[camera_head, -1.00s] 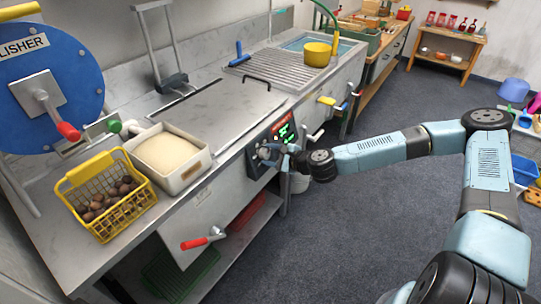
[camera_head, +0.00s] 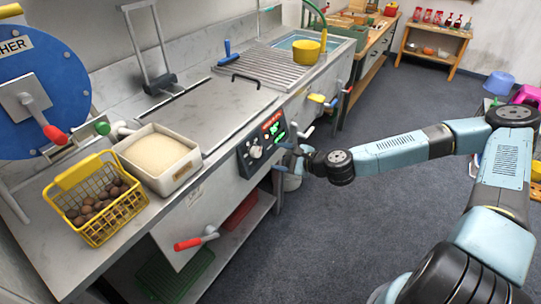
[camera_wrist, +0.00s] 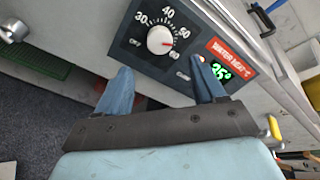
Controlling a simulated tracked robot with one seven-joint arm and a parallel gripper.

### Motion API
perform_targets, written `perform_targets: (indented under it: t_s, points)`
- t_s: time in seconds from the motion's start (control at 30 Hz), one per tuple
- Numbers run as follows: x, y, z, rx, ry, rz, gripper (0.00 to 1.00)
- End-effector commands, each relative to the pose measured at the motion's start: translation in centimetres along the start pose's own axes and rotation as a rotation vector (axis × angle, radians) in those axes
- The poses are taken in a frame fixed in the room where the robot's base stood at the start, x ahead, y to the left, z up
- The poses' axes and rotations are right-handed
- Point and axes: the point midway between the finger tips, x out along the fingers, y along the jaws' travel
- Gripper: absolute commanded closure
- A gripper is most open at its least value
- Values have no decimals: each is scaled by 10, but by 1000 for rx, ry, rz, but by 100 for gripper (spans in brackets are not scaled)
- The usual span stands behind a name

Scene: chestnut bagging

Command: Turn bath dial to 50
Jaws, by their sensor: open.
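The white bath dial (camera_wrist: 160,40) sits on a dark control panel (camera_wrist: 128,38) marked OFF, 30, 40, 50 and 60. Its red pointer lies between 50 and 60, seeming nearer 60. A green display (camera_wrist: 220,70) under a red water heat label seems to read 36°. The dial also shows in the head view (camera_head: 256,152), on the front of the steel counter. My gripper (camera_wrist: 160,78) has its blue fingers apart and nothing between them. It stands off the panel, facing the dial. It also shows in the head view (camera_head: 284,157), right of the panel.
A yellow basket of chestnuts (camera_head: 136,200) and a white tray (camera_head: 178,181) stand on the counter at left. A red-handled lever (camera_head: 190,243) sticks out below. A yellow pot (camera_head: 306,50) stands farther back. Grey floor lies open to the right.

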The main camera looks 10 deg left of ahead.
Motion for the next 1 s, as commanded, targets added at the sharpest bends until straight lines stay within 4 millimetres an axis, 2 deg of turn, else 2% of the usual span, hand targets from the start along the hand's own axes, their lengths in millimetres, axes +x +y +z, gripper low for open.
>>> perform_targets:
  t_s: [0.2,0.4,0.87,1.0]
  points:
    - [-34,-1,-1,0,1,-1,31]
    - [-51,0,-1,0,0,0,31]
    - [-55,0,-1,-2,0,1,31]
    - [-50,10,-4,-64,18,18,31]
